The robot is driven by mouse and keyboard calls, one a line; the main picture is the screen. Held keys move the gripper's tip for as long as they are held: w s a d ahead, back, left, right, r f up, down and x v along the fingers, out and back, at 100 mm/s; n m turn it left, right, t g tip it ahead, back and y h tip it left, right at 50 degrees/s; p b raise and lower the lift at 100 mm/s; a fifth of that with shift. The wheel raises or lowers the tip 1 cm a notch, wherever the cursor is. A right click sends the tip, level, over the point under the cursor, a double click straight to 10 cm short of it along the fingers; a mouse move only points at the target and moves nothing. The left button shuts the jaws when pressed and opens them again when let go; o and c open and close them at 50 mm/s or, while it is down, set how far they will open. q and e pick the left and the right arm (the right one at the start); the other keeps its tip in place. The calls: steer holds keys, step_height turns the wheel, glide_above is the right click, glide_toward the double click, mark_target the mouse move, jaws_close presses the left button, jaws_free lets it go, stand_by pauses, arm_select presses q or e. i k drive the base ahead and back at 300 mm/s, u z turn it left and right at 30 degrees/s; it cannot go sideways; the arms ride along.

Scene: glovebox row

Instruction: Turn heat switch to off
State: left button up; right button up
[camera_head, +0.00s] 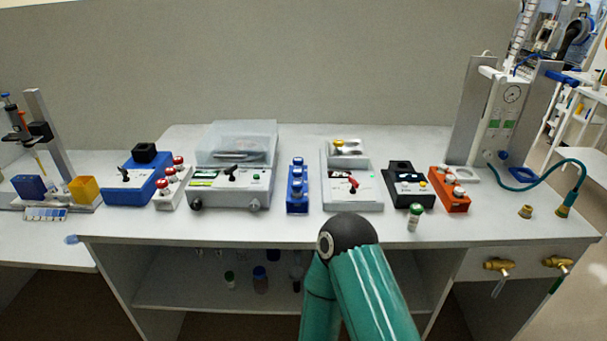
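A white device (364,194) with a red lever switch (352,181) stands right of centre on the bench. A wide white balance-like device (230,196) with a clear cover carries a black lever switch (232,171). A blue device (126,189) at the left carries another black lever switch (123,174). The labels are too small to read, so I cannot tell which is the heat switch or its setting. A teal arm of mine with a black joint rises from the bottom, below the white device. Neither gripper shows.
Blue (297,188), white (172,189) and orange (450,190) racks hold capped vials. A black device (404,187) stands between the white device and the orange rack. A green-capped vial (414,217) stands near the front edge. Brass taps (498,265) project at the right front.

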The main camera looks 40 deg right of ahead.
mark_target(351, 180)
steer(key=u, duration=0.3)
steer(key=k, duration=1.2)
steer(key=z, duration=1.05)
steer(key=i, duration=0.8)
steer(key=z, duration=0.05)
